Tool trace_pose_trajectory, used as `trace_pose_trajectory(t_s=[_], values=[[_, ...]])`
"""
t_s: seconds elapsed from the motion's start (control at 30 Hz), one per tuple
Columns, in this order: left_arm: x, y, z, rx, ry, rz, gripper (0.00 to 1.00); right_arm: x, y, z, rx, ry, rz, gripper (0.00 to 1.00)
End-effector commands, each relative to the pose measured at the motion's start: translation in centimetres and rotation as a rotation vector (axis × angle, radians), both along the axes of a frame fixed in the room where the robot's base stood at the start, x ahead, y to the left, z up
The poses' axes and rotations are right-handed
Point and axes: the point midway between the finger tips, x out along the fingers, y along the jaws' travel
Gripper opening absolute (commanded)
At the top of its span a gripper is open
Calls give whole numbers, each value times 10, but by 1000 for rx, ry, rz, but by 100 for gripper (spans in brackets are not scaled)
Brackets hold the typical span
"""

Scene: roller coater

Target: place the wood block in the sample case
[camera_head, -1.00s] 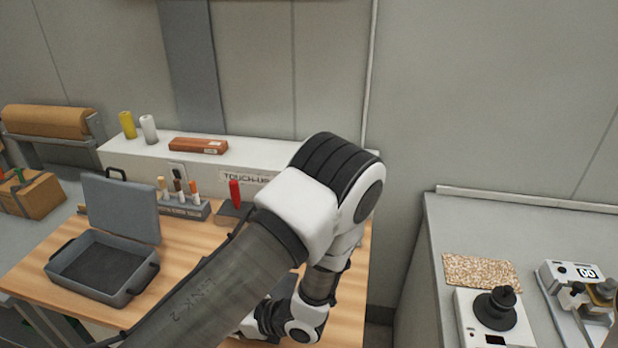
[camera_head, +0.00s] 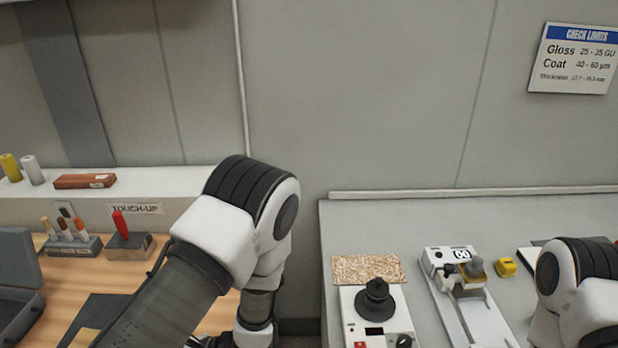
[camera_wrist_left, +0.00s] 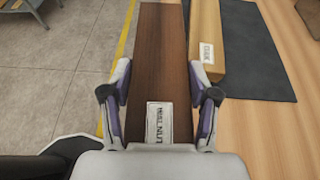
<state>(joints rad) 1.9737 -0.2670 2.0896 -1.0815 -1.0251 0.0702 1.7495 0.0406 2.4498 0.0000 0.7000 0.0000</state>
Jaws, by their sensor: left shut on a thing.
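The grey sample case (camera_head: 20,306) stands lid-up at the left edge of the head view, largely cut off by the frame. My left gripper (camera_wrist_left: 160,82) is shut on a long dark brown wood block (camera_wrist_left: 162,45) with a white label, held between its fingers in the left wrist view. In the head view the left gripper is out of sight behind and below my arm. My right arm shows at the right edge of the head view, but its gripper is outside the frame.
A lighter block (camera_wrist_left: 206,40) marked OAK lies on a dark mat (camera_wrist_left: 255,50). Touch-up sticks in a holder (camera_head: 75,245) and a red-handled tool (camera_head: 120,226) stand at the back of the wooden table. Gauges (camera_head: 462,300) sit on the grey bench to the right.

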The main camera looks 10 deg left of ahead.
Motion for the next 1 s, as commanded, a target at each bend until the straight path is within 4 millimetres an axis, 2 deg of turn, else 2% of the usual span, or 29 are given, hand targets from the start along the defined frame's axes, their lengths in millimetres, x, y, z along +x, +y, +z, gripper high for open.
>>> trace_pose_trajectory(t_s=[0.17, 0.37, 0.53, 0.67, 0.77, 0.83, 0.93, 1.0], values=[[-30, -2, -2, 0, 0, 175, 16, 0, 0, -4, 0, 0, 1, 40], [-73, -17, -4, 0, -2, 457, 16, 0, 0, -8, 0, 0, 1, 40], [-111, -50, -8, -1, -4, 794, 16, 0, 0, -14, 0, 0, 1, 40], [-133, -95, -10, -2, -5, 1147, 16, 0, 0, -21, 0, 0, 1, 40], [-134, -136, -11, -2, -5, 1436, 16, 0, 0, -25, 0, 0, 1, 40], [-125, -163, -10, -2, -7, 1642, 16, 0, 0, -28, 0, 0, 1, 40], [-102, -197, -9, -2, -8, 1935, 16, 0, 0, -33, 0, 0, 1, 40], [-78, -216, -7, -3, -8, 2142, 16, 0, 0, -36, 0, 0, 1, 40]])
